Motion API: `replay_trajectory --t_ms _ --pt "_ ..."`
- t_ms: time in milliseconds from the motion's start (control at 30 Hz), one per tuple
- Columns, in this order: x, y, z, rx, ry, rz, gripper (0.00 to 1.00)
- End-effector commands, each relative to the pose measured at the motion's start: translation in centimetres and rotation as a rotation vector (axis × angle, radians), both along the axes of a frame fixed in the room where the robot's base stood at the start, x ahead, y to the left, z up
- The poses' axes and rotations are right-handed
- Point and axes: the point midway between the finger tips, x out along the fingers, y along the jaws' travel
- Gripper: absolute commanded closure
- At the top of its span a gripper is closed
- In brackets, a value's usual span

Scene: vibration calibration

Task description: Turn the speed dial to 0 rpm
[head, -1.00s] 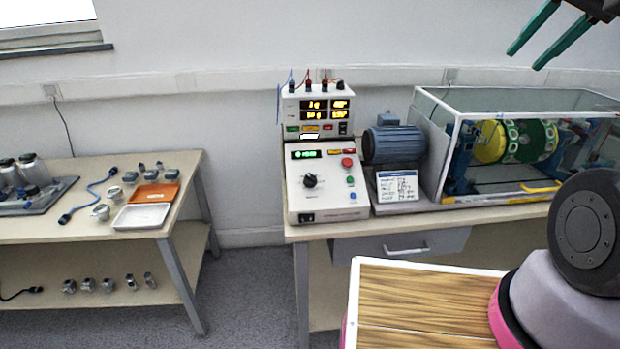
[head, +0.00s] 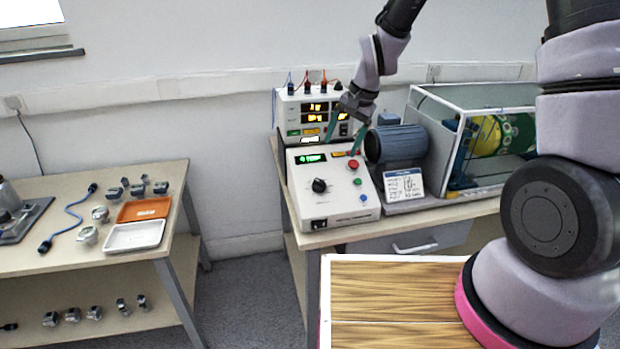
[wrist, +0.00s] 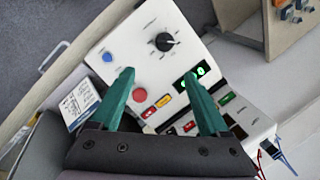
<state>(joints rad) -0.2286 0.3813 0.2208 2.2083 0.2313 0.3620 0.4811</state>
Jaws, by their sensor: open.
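The speed dial (head: 319,186) is a black knob on the sloped face of a white control box (head: 331,212). A green lit display (head: 311,158) sits above the dial in the head view. My gripper (head: 342,146) is open and empty, with green fingers above the top part of the control box. In the wrist view my gripper (wrist: 160,82) has its two fingers apart, with the dial beyond the tips and not between them. I cannot read the display.
A red button (head: 353,164), a green button and a blue button line the box's right side. A meter unit (head: 312,112) with plugged leads stands behind. A motor (head: 396,144) and a glass-cased rig (head: 480,150) stand to the right, behind a printed card (head: 403,186).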

Motion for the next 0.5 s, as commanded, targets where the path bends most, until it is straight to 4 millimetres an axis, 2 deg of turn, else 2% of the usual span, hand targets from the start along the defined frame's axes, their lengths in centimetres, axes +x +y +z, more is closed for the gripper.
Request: replay_trajectory --t_ms 33,333,500 --pt "-0.1 0.6 -1.1 0.002 0.016 -0.001 0.21" --pt "0.1 1.9 -4.2 0.006 0.034 -0.006 0.21" --pt "0.5 2.7 -7.3 0.006 0.036 -0.007 0.21"
